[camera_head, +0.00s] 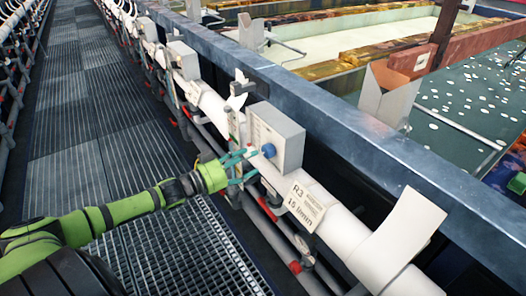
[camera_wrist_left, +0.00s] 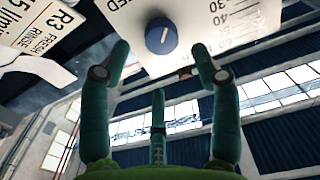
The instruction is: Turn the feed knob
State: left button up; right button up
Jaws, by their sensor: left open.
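The feed knob (camera_wrist_left: 162,36) is a round blue knob with a white pointer line, on a pale panel with a printed scale, in the left wrist view. In the head view the knob (camera_head: 268,150) shows small on the face of a grey box (camera_head: 285,140) on the white pipe. My left gripper (camera_head: 245,163) has green-teal fingers and reaches the box from the left. In the left wrist view my left gripper (camera_wrist_left: 161,60) is open, its fingers spread around the knob's line of sight with nothing between them. Contact with the knob cannot be told. My right gripper is not in view.
A white sign marked R3 (camera_head: 308,203) hangs on the pipe just right of the box. The white pipe (camera_head: 345,232) and a blue-grey tank rim (camera_head: 360,140) run diagonally behind. A grated walkway (camera_head: 75,125) lies open to the left.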

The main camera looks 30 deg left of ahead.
aim_at(265, 152)
pick_arm(q)
jog(key=x, duration=0.3)
jog(key=shift+w, duration=0.3)
jog(key=shift+w+d, duration=0.2)
jog(key=shift+w, duration=0.4)
jog(key=shift+w+d, duration=0.15)
jog(key=shift+w, duration=0.1)
jog(key=shift+f, duration=0.1)
jog(key=c, duration=1.2)
jog(key=shift+o, duration=0.3)
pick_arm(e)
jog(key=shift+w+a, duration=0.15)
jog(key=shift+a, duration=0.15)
